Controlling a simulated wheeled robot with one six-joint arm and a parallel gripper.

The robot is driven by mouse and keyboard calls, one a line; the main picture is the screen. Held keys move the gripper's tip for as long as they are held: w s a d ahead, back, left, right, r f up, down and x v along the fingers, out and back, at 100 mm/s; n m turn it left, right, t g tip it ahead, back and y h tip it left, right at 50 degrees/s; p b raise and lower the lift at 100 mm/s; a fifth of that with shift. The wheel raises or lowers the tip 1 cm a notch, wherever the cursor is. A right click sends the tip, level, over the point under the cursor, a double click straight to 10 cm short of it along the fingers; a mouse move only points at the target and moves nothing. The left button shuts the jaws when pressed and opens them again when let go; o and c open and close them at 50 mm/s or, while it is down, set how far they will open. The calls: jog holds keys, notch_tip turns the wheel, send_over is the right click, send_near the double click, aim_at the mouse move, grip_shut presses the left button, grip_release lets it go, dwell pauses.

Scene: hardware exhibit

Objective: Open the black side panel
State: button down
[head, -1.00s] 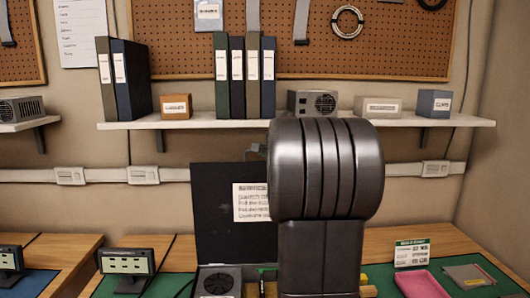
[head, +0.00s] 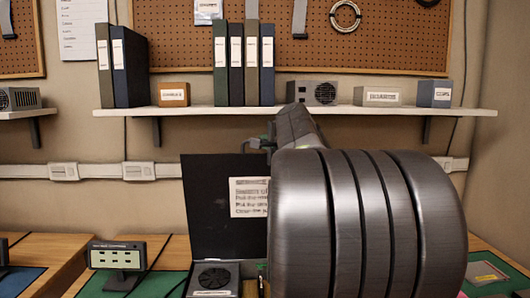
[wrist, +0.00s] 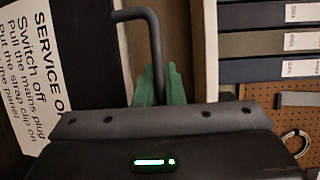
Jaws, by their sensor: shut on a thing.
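The black side panel (head: 212,205) stands upright behind the computer case (head: 214,278) in the head view, with a white service label (head: 249,197) on it. In the wrist view the panel (wrist: 85,60) is at the left with its label (wrist: 35,75). A dark bent rod handle (wrist: 155,45) reaches out from the panel's edge. My gripper (wrist: 160,88) has green fingers and is shut on this handle. In the head view my gripper is at the panel's upper right corner, mostly hidden by my arm.
A wall shelf (head: 350,111) with binders (head: 243,65) and small boxes is above and behind the panel. A small display (head: 117,256) stands left of the case. My arm hides much of the bench at the right.

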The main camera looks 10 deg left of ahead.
jog(key=shift+s+d+f, duration=0.1)
jog(key=shift+s, duration=0.25)
jog(key=c, duration=1.8)
grip_release()
jog(key=b+v, duration=0.2)
jog(key=v, duration=1.1)
jog(key=shift+s+d, duration=0.25)
jog(key=shift+s, duration=0.05)
jog(key=shift+f, duration=0.1)
